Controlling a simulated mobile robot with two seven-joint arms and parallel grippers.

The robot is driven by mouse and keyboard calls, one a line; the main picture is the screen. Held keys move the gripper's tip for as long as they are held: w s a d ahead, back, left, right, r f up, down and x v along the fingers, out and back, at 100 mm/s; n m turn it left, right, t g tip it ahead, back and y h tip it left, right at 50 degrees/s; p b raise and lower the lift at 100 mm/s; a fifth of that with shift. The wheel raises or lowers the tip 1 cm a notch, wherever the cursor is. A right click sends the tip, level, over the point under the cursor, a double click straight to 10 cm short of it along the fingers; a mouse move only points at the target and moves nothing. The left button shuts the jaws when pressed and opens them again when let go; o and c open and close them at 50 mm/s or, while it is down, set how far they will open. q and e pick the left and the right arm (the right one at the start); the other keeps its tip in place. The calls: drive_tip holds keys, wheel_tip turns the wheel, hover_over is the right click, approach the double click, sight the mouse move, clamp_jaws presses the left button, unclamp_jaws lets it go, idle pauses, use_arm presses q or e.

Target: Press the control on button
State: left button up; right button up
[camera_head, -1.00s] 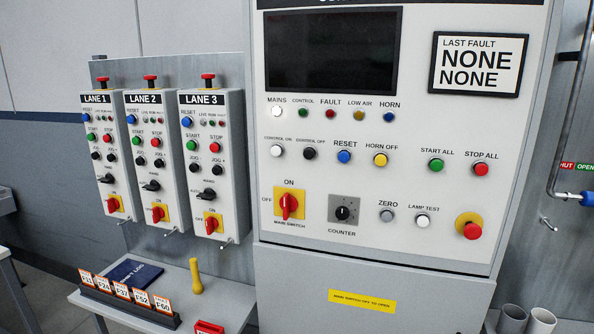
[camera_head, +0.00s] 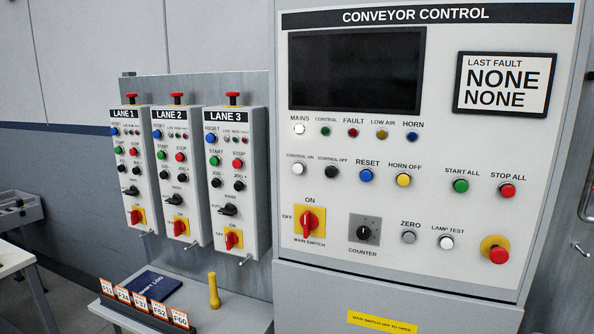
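The white control on button (camera_head: 298,168) sits at the left of the second row on the conveyor control panel (camera_head: 455,210). The black control off button (camera_head: 331,172) is just right of it. Above, the mains lamp (camera_head: 299,129) looks white and the small control lamp (camera_head: 325,131) is dark green. The red main switch handle (camera_head: 309,220) stands upright on its yellow plate, towards ON. Neither of my grippers is in view.
Three lane boxes (camera_head: 236,190) with red top buttons hang left of the panel. A low shelf holds a shift log (camera_head: 150,284), a yellow cylinder-like object (camera_head: 213,291) and several fault cards (camera_head: 140,302). The space before the panel is clear.

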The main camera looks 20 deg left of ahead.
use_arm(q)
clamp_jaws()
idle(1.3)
